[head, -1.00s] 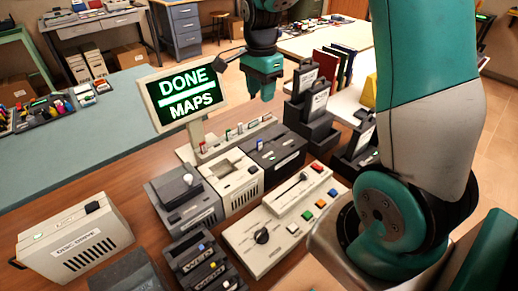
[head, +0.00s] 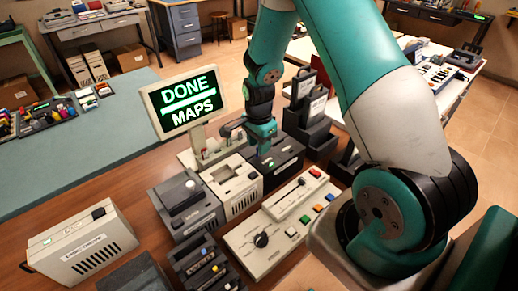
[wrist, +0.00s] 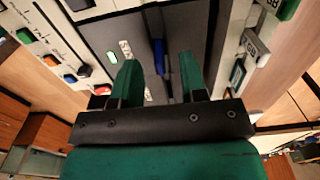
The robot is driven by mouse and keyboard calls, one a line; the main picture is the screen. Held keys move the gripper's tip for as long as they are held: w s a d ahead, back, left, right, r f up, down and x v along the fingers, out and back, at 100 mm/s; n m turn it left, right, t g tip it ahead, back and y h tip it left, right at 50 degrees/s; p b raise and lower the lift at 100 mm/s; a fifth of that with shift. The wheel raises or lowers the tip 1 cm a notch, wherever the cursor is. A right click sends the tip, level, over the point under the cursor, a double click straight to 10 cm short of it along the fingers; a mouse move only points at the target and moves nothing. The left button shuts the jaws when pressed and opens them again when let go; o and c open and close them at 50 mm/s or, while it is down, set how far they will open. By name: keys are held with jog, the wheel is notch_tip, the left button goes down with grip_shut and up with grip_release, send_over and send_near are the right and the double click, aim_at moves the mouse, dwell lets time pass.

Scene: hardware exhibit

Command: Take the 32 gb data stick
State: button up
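My gripper (head: 264,151) is low over the dark box (head: 285,155) at the back of the device row. In the wrist view my gripper (wrist: 160,72) is open, its two green fingers apart. A slim blue stick (wrist: 159,56) stands in the slot of the dark box, in line with the gap between the fingers; I cannot tell whether they touch it. Its capacity label cannot be read. A white stick (wrist: 257,45) and a green stick (wrist: 286,9) sit on a pale rack to the right, with partly legible "GB" marks. I cannot tell which stick is 32 GB.
A screen (head: 188,105) reading "DONE MAPS" stands left of my gripper. A pale box (head: 237,187) and a control panel (head: 285,222) with a lever and coloured buttons are nearby. Black holders (head: 310,120) stand behind to the right.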

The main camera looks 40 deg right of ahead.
notch_tip(320, 180, down, 2)
jog(key=shift+c, duration=0.2)
grip_shut()
jog(key=shift+r, duration=0.1)
